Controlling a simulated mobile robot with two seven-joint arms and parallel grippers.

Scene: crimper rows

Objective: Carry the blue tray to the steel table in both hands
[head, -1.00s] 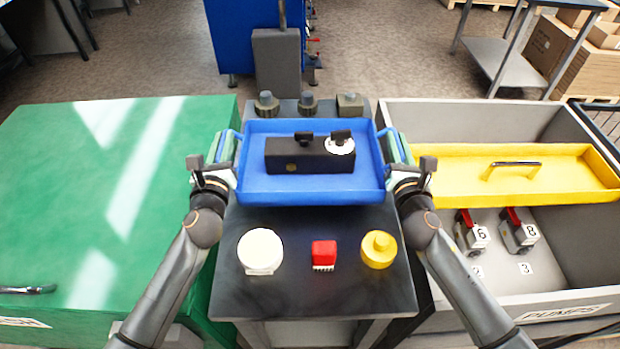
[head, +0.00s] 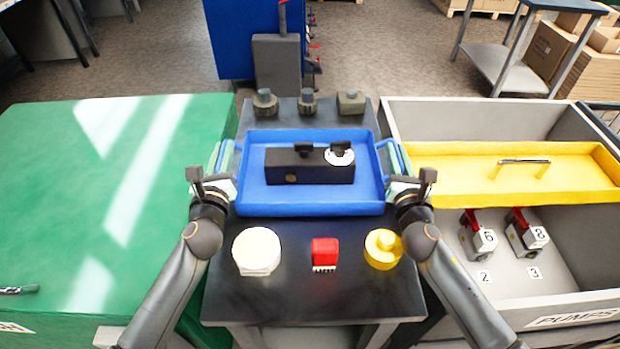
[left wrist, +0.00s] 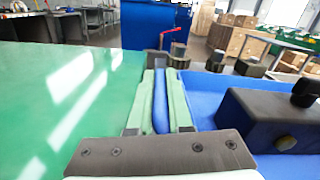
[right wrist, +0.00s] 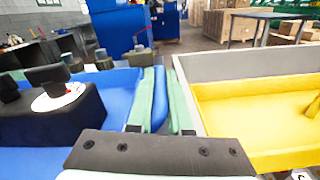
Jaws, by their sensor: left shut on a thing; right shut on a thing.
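The blue tray (head: 310,209) is in the middle of the head view, over a dark-topped table (head: 300,290). I cannot tell whether it touches the top. It looks level and carries a black block with two dark knobs (head: 310,166), one on a white disc. My left gripper (head: 222,168) is shut on the tray's left handle, a blue bar between its green fingers in the left wrist view (left wrist: 160,100). My right gripper (head: 397,168) is shut on the right handle, also between green fingers in the right wrist view (right wrist: 158,100). A grey metal-legged table (head: 510,72) stands at the back right.
A white round piece (head: 257,251), red piece (head: 325,253) and yellow knob (head: 383,248) lie in front of the tray; several grey knobs (head: 307,102) stand behind. A green case (head: 90,190) is left, a grey crate with yellow tray (head: 450,175) right. Blue cabinet (head: 235,40) behind.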

